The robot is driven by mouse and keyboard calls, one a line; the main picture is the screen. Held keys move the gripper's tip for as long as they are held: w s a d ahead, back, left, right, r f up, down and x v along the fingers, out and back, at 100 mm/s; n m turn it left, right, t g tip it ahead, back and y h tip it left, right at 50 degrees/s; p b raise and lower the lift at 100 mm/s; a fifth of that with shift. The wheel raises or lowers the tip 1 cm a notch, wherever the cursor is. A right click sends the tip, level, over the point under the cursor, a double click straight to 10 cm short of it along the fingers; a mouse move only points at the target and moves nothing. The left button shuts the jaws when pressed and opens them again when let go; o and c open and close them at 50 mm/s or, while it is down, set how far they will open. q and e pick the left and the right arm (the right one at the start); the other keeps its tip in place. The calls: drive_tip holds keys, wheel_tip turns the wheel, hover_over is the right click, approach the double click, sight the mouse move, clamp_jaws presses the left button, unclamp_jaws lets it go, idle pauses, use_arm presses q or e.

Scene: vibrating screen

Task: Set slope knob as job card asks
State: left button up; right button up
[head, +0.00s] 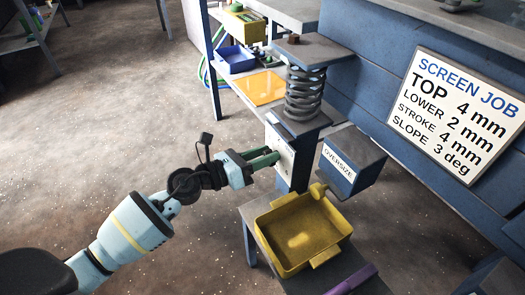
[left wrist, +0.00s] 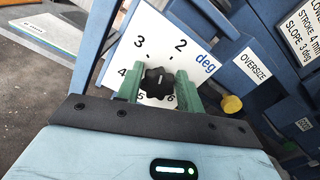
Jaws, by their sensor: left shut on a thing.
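The job card (head: 455,112) reads top 4 mm, lower 2 mm, stroke 4 mm, slope 3 deg. The black lobed slope knob (left wrist: 158,83) sits on a white dial plate (left wrist: 196,62) marked deg, with 2, 3, 4, 5 and 6 showing around it. I cannot tell which number the knob points to. My left gripper (left wrist: 159,74) is shut on the knob, one green finger on each side. In the head view my left gripper (head: 275,157) reaches the white plate (head: 281,153) on the blue post, and the knob is hidden. My right gripper is not in view.
A blue box labelled OVERSIZE (head: 350,160) sticks out right of the dial. Below is a yellow tray (head: 283,266) on a stand, with a purple item (head: 352,280) beside it. A coil spring (head: 305,92) stands above. Floor on the left is clear.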

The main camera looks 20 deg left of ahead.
use_arm(q)
drive_tip(key=n+p, duration=0.1)
drive_tip(key=n, duration=0.1)
drive_tip(key=n+p, duration=0.2)
drive_tip(key=n, duration=0.1)
drive_tip(key=shift+w+a, duration=0.15)
drive_tip(key=shift+a, duration=0.05)
drive_tip(key=shift+f+n+p, duration=0.15)
drive_tip(key=shift+n+p, duration=0.25)
drive_tip(key=shift+n, duration=0.8)
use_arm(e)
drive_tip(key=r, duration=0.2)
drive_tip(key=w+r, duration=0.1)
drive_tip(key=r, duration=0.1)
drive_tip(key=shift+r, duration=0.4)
use_arm(q)
drive_tip(key=shift+f, duration=0.15)
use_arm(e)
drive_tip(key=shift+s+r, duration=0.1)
use_arm(q)
drive_tip(key=o, duration=1)
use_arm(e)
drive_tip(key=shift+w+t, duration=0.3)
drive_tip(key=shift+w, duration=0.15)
use_arm(q)
drive_tip(key=shift+a, duration=0.1)
